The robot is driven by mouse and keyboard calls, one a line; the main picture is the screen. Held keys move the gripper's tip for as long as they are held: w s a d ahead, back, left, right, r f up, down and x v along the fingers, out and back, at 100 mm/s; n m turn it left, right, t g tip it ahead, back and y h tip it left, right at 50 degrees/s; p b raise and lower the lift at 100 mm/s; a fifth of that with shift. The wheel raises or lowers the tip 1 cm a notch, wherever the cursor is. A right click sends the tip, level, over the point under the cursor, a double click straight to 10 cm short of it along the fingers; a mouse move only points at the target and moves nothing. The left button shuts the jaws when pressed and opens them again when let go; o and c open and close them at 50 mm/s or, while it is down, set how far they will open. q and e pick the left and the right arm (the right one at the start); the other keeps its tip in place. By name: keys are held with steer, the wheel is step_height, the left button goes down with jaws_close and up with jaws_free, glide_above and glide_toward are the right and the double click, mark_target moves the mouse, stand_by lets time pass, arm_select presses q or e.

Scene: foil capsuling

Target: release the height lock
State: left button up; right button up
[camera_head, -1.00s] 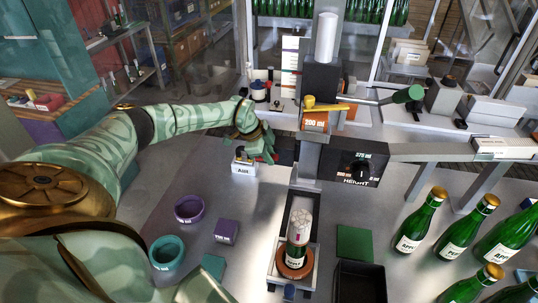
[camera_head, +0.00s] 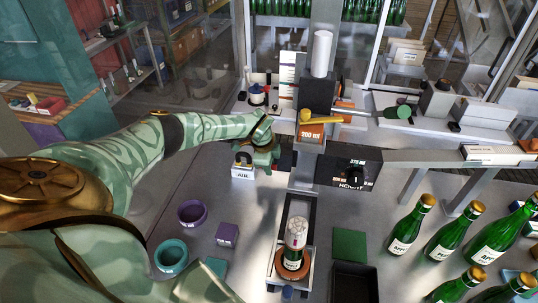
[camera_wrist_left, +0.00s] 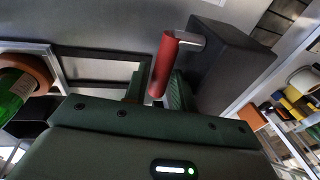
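The black height box (camera_head: 336,168) is on the press column (camera_head: 306,165), with a "HEIGHT" label and a display that seems to read 370 mm. A red lever (camera_wrist_left: 163,66) with a metal end joins a dark block (camera_wrist_left: 232,62) in the left wrist view; I take it for the height lock. My left gripper (camera_head: 279,155) is beside the column, left of the height box. In the left wrist view its fingers (camera_wrist_left: 155,92) stand apart on either side of the lever, with a gap at the left finger. My right gripper is not in view.
A small padlock-marked box (camera_head: 243,168) is just below my left wrist. Several green bottles (camera_head: 447,240) stand at right.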

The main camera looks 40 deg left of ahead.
arm_select(q)
steer(key=v, duration=1.6)
steer(key=shift+r, duration=0.15)
steer(key=shift+d, duration=0.1)
